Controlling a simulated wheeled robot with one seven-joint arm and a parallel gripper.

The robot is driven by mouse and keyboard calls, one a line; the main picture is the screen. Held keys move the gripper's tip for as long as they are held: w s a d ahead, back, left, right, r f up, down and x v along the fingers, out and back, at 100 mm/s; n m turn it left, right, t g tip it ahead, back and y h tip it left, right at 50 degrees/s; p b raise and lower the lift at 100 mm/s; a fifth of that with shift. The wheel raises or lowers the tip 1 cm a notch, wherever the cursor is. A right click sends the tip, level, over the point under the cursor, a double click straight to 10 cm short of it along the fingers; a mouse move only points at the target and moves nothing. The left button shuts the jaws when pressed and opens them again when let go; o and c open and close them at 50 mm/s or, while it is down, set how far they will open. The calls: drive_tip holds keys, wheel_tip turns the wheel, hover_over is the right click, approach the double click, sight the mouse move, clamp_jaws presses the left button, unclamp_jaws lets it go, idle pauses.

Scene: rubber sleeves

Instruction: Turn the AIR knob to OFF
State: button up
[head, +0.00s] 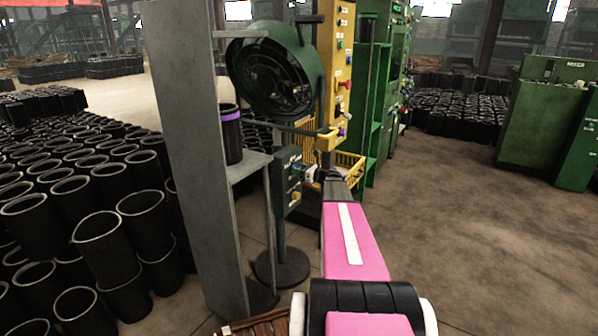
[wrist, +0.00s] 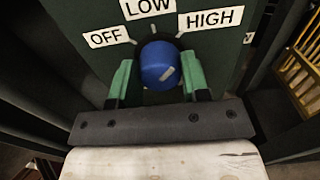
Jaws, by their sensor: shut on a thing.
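A round blue knob (wrist: 160,65) sits on a dark green panel in the wrist view. Labels OFF (wrist: 106,37), LOW (wrist: 147,8) and HIGH (wrist: 212,18) run left to right above it. A short white mark shows on the lower right of the knob's face; I cannot tell which setting it stands for. No AIR label is readable. My gripper (wrist: 158,77) has one green finger on each side of the knob and is shut on it. In the head view, my gripper (head: 311,173) reaches the small green control box (head: 287,182), and the knob is hidden.
A grey shelf (head: 190,130) bearing a black sleeve with a purple band (head: 231,134) stands left of the box. A large fan (head: 270,75) is above it. A yellow panel (head: 336,70) and yellow basket (head: 350,165) stand behind. Open floor lies to the right.

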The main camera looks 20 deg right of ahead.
drive_tip(key=shift+n, duration=8.9)
drive_tip(key=o, duration=0.9)
drive_tip(key=v, duration=1.1)
